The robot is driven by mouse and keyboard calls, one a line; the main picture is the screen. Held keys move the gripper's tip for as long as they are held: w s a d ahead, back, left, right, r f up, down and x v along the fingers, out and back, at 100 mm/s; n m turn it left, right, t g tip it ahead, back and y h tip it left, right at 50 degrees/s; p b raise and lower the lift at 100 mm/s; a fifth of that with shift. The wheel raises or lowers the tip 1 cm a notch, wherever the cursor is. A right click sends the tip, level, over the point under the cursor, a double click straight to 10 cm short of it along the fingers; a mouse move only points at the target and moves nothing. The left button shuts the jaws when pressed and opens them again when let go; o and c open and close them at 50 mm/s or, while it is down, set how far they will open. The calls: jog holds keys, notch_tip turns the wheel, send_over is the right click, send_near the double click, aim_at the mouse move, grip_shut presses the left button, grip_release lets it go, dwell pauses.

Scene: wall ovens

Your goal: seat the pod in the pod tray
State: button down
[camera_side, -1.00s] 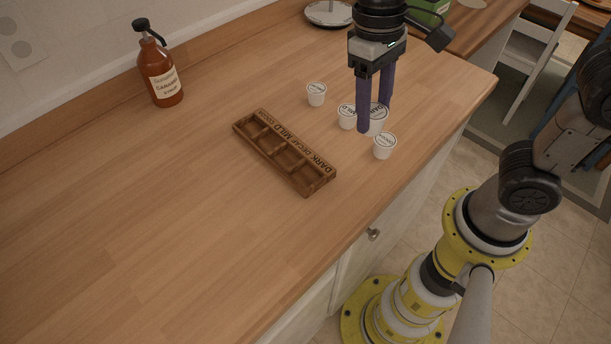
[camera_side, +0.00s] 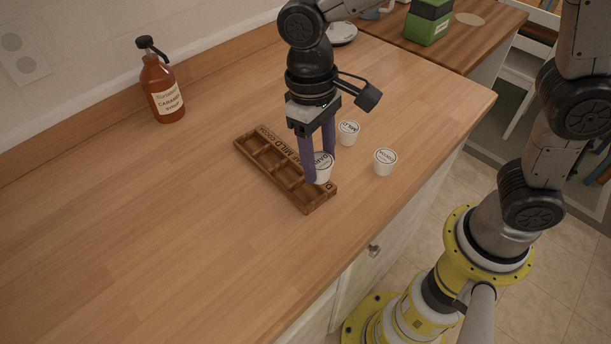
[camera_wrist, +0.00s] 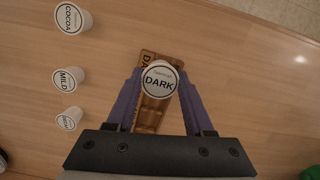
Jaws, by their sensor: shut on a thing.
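My gripper (camera_side: 320,168) is shut on a white pod (camera_side: 324,169). In the wrist view the pod's lid reads DARK (camera_wrist: 159,80), and it sits between the two purple fingers. The wooden pod tray (camera_side: 246,141) lies on the counter below, with several compartments and labels along one long edge. The held pod is over the tray's near right end, by the DARK label, which is partly covered. I cannot tell how high the pod is above the tray. The tray also shows behind the pod in the wrist view (camera_wrist: 150,117).
A MILD pod (camera_side: 348,134) and a COCOA pod (camera_side: 384,162) stand upright right of the tray. A third loose pod (camera_wrist: 69,119) shows in the wrist view. A caramel syrup bottle (camera_side: 163,91) stands at the back left. The counter left of the tray is clear.

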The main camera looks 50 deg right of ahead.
aim_at(309, 197)
jog(key=shift+w+a+f, duration=0.25)
jog(key=shift+w+f, duration=0.1)
jog(key=shift+f, duration=0.15)
jog(key=shift+w+a+f, duration=0.2)
jog(key=shift+w+f, duration=0.15)
jog(key=shift+f, duration=0.15)
jog(key=shift+w+a+f, duration=0.1)
jog(key=shift+w+f, duration=0.05)
jog(key=shift+f, duration=0.8)
jog(key=shift+w+a+f, duration=0.1)
jog(key=shift+w+f, duration=0.05)
jog(key=shift+f, duration=0.8)
jog(key=shift+s+d+f, duration=0.15)
jog(key=shift+f, duration=0.65)
jog(key=shift+c, duration=1.4)
grip_release()
notch_tip(309, 197, up, 14)
jog(key=w, duration=0.1)
jog(key=shift+w+f, duration=0.2)
jog(key=shift+w, duration=0.15)
